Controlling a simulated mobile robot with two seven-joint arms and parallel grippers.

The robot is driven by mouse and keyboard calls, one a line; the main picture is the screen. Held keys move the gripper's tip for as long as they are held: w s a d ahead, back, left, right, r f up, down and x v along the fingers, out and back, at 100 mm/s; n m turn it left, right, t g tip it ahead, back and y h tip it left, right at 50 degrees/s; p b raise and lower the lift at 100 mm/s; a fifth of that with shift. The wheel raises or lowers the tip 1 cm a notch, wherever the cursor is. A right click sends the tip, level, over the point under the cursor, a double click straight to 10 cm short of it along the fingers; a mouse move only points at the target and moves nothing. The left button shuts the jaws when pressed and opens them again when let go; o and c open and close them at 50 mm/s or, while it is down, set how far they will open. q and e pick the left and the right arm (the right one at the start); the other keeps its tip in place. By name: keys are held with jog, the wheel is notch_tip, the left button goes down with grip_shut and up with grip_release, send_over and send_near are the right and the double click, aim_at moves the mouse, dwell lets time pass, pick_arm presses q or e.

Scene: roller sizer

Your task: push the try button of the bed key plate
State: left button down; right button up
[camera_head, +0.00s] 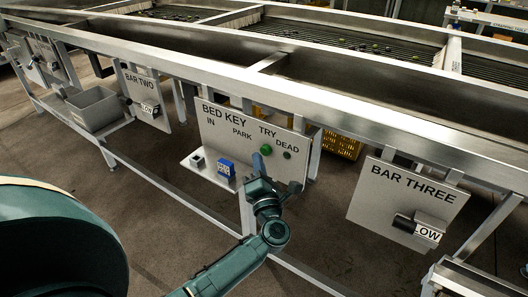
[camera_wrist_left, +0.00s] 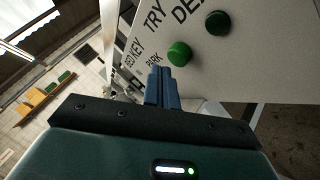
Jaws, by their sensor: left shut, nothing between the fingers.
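The bed key plate (camera_head: 222,134) is a pale panel hung on the side of the metal frame, lettered IN, PARK, TRY and DEAD. The try button (camera_head: 266,150) is a bright green round knob under TRY; it also shows in the left wrist view (camera_wrist_left: 180,53). A darker green button (camera_head: 287,155) sits to its right under DEAD. My left gripper (camera_head: 258,162) is shut and empty in front of the plate. Its fingertips (camera_wrist_left: 160,72) appear close beside the try button, just below and left of it. I cannot tell if they touch. My right gripper is out of view.
A blue block (camera_head: 226,169) and a dark block (camera_head: 197,158) sit on a small ledge at the plate's lower left. The BAR TWO plate (camera_head: 143,89) and a grey bin (camera_head: 94,108) are to the left. The BAR THREE plate (camera_head: 398,193) hangs to the right.

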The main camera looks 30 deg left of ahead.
pick_arm(q)
jog(key=shift+w, duration=0.1)
dwell(0.4)
jog(key=shift+w, duration=0.3)
jog(key=shift+w+b, duration=0.5)
jog(key=shift+w, duration=0.05)
dwell(0.6)
dwell(0.4)
jog(key=shift+s+p, duration=0.4)
jog(key=shift+s, duration=0.55)
jog(key=shift+s+a+p, duration=0.2)
jog(key=shift+s+p, duration=0.7)
jog(key=shift+s, duration=1.6)
